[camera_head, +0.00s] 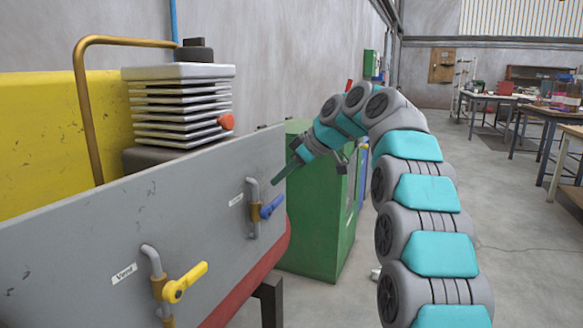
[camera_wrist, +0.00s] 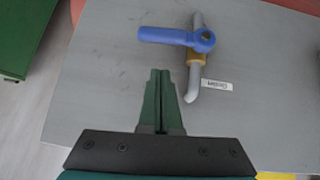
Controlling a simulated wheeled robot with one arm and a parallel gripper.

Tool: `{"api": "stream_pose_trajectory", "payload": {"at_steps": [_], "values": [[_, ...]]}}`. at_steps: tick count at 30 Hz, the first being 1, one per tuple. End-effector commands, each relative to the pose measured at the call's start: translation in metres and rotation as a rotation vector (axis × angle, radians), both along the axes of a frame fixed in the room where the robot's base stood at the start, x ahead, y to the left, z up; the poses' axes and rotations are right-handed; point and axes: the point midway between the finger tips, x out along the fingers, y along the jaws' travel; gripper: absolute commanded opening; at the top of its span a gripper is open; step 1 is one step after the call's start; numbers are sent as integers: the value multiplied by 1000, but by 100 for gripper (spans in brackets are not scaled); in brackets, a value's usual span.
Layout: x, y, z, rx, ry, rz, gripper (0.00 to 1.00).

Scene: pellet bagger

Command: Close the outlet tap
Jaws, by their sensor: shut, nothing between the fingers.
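The blue-handled tap (camera_head: 269,207) is on the right part of a grey panel, on a grey pipe with a brass body. Its label is too small to read surely. In the wrist view the blue handle (camera_wrist: 175,37) lies across the pipe, pointing left. My gripper (camera_head: 279,181) is shut and empty, beside the panel's right edge and above the blue handle. In the wrist view my gripper's fingertips (camera_wrist: 160,73) point at the panel, apart from the handle and the pipe. A yellow-handled tap (camera_head: 185,283) labelled "Vent" sits lower left.
The grey panel (camera_head: 130,225) has a red lower edge. A green cabinet (camera_head: 315,235) stands behind my gripper. A curved copper pipe (camera_head: 85,110) and a finned unit (camera_head: 180,105) with a red knob rise behind the panel. Workbenches stand far right, with open floor before them.

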Motion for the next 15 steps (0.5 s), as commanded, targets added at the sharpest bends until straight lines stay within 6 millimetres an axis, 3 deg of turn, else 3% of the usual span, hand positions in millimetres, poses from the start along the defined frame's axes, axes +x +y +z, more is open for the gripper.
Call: {"api": "stream_pose_trajectory", "payload": {"at_steps": [15], "values": [[3,-4,-33,2,-2,-4,0]]}}
